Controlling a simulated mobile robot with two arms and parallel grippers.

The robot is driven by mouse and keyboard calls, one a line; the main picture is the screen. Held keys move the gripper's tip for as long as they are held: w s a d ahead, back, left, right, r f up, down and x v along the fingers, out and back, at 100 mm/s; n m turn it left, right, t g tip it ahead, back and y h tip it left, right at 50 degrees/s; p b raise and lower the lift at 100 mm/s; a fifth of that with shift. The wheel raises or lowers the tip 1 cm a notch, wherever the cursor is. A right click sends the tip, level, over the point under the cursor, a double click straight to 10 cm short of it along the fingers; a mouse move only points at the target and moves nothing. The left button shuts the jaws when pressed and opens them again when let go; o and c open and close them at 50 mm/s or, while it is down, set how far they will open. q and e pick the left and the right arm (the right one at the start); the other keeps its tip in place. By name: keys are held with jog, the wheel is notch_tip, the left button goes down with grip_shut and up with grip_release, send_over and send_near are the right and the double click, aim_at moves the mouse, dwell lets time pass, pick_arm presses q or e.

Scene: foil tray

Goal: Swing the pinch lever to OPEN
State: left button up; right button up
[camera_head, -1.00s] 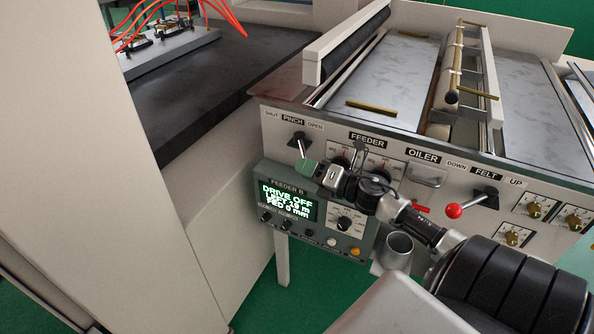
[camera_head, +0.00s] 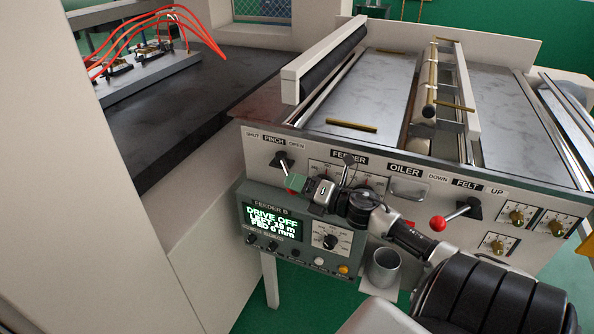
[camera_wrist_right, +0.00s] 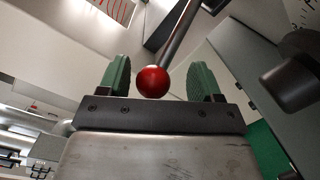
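The pinch lever (camera_head: 286,171) hangs from its dark pivot on the front panel, below the PINCH label (camera_head: 273,140), with SHUT to the left and OPEN to the right. It points down and slightly right. Its red ball knob (camera_wrist_right: 153,81) shows in the right wrist view between the green fingers of my right gripper (camera_wrist_right: 162,78). The fingers stand open, with gaps visible on both sides of the ball. In the head view my right gripper (camera_head: 296,184) is at the lever's lower end and partly hides the knob. My left gripper is not in view.
The felt lever (camera_head: 455,214) with a red knob stands farther right on the panel. The FEEDER B display (camera_head: 272,224) reads DRIVE OFF and sits just below my gripper. Dials (camera_head: 350,170) lie behind my right wrist. A grey cup (camera_head: 383,268) is below it.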

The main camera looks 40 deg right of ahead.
jog(key=shift+a, duration=0.2)
jog(key=shift+s, duration=0.1)
jog(key=shift+s+f, duration=0.1)
jog(key=shift+s, duration=0.2)
jog(key=b+v, duration=0.2)
jog(key=v, duration=0.8)
jog(key=shift+d, duration=0.2)
